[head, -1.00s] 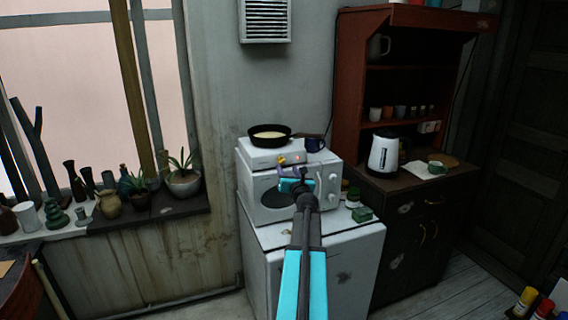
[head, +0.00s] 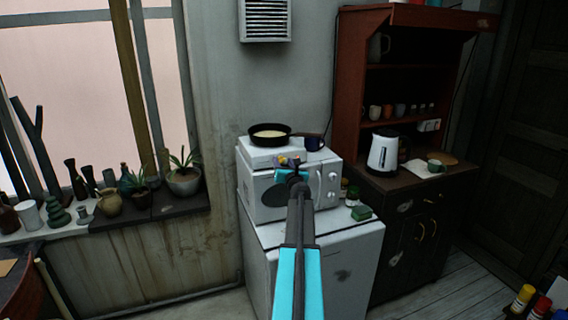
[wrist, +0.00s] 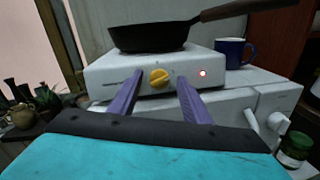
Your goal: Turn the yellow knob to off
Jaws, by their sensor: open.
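The yellow knob (wrist: 159,77) is on the front face of a small white hot plate (wrist: 105,78). A lit red light (wrist: 203,73) shows to the right of the knob. My gripper (wrist: 158,84) is open, with its two purple fingers on either side of the knob in the wrist view. I cannot tell whether they touch it. In the head view my gripper (head: 286,162) is in front of the hot plate (head: 262,155) and hides much of its front. A black pan (wrist: 150,36) with pale contents (head: 270,134) sits on the hot plate.
The hot plate stands on a white microwave (head: 325,188), which sits on a white cabinet (head: 340,265). A blue mug (wrist: 233,50) is right of the hot plate. The pan handle (wrist: 240,9) extends right.

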